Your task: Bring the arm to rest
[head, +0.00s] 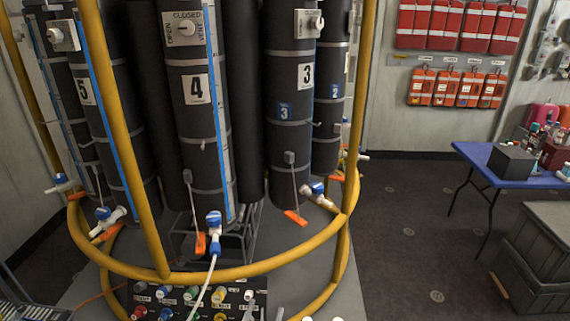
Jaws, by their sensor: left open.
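My left gripper (264,312) shows only at the bottom edge of the head view, just right of the panel with coloured connectors. Two small grey fingertips stand apart with nothing seen between them. The rest of this gripper and its arm is cut off by the frame. My right gripper does not show.
A yellow tubular frame (250,270) rings tall black numbered cylinders (198,130) with blue-white valves (214,222) and orange handles. A connector panel (178,296) lies low in front. A blue table (490,160) and grey crate (535,260) stand right. Floor between is clear.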

